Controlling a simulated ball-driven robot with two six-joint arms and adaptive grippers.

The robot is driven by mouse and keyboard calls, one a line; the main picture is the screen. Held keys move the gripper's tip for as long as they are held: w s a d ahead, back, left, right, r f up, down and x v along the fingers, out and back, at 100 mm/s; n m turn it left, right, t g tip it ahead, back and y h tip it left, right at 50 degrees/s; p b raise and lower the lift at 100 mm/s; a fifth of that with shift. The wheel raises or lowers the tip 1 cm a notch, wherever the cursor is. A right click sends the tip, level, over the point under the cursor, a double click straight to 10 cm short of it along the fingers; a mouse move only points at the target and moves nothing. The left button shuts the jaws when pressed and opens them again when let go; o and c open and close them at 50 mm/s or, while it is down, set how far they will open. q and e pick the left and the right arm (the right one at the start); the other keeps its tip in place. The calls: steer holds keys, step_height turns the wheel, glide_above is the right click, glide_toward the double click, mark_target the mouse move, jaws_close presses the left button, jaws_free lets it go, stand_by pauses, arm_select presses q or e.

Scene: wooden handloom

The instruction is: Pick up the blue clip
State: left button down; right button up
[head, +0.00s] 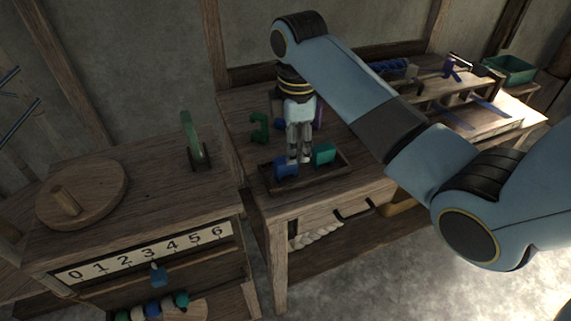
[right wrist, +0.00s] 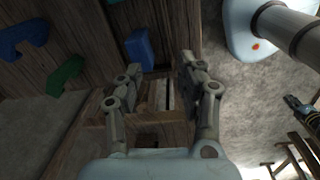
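A dark wooden tray (head: 340,170) on the middle bench holds a blue clip-like piece (head: 285,168) at left and a teal piece (head: 324,155) at right. My right gripper (head: 300,155) points down over the tray, close to the blue piece; contact cannot be told. In the right wrist view its fingers (right wrist: 160,75) are apart, with nothing between them. That view shows a blue block (right wrist: 140,48) near the left fingertip, and notched blue (right wrist: 22,35) and green (right wrist: 62,75) pieces further left. I cannot tell which blue one is the tray's piece.
A green C-shaped piece (head: 260,127) stands behind the tray, with a purple piece (head: 320,112) to its right. On the left bench are a round wooden disc (head: 80,195) and an upright green piece (head: 195,145). A small blue piece (head: 158,273) is below the number strip (head: 145,254).

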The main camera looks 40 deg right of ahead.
steer(key=w, duration=0.1)
steer(key=w+r+n, duration=0.1)
steer(key=w+n, duration=0.1)
steer(key=shift+w+d+r+g, duration=0.2)
steer(key=shift+w+r+g, duration=0.1)
steer(key=shift+w+r, duration=0.1)
steer(key=shift+w+f, duration=0.15)
steer(key=shift+f, duration=0.05)
steer(key=f, duration=1)
steer(key=shift+s+f, duration=0.1)
steer(key=shift+s, duration=0.15)
steer(key=c, duration=0.7)
steer(key=shift+c, duration=0.3)
steer(key=r, duration=0.4)
steer(key=shift+s+d+r, duration=0.1)
steer(key=shift+s+r, duration=0.2)
steer(key=shift+r, duration=0.05)
steer(key=s+d+r+p, duration=0.1)
steer(key=s+d+r, duration=0.1)
steer(key=s+r, duration=0.4)
steer(key=s, duration=0.4)
steer(key=shift+s+r, duration=0.2)
steer(key=shift+s, duration=0.2)
